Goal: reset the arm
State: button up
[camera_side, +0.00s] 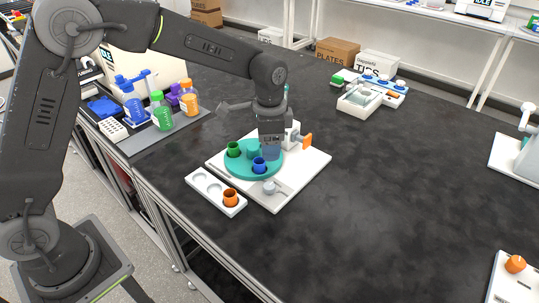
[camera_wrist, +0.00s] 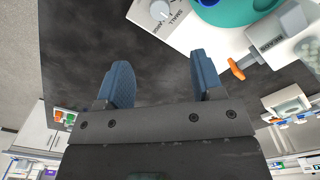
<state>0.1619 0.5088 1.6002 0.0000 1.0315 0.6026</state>
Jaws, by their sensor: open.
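My gripper (camera_side: 271,152) hangs over the round teal holder (camera_side: 240,167) on the white base plate (camera_side: 311,172), in front of its back part. In the wrist view my gripper (camera_wrist: 160,74) shows two blue fingers spread apart with nothing between them. In the side view the fingers look close to the holder; I cannot tell whether they touch it. The holder carries a green cup (camera_side: 233,149) and a blue cup (camera_side: 259,165). An orange cup (camera_side: 231,197) sits in the white tray (camera_side: 197,178) at the front left.
An orange-tipped lever (camera_side: 307,141) stands just right of my gripper. A grey knob (camera_side: 270,187) is at the plate's front. Bottles (camera_side: 161,110) stand at the left. A white device (camera_side: 358,100) is behind. The dark bench (camera_side: 400,190) to the right is largely clear.

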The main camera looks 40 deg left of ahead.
jog(key=shift+r, duration=0.3)
jog(key=s+a+r+n+t, duration=0.3)
jog(key=s+a+r+n, duration=0.15)
jog(key=s+r, duration=0.7)
jog(key=s+a+n+t, duration=0.2)
jog(key=s+a+n, duration=0.1)
jog(key=s, duration=1)
jog(key=shift+s+f+n+t, duration=0.15)
jog(key=shift+s+n+t, duration=0.2)
jog(key=shift+n, duration=0.3)
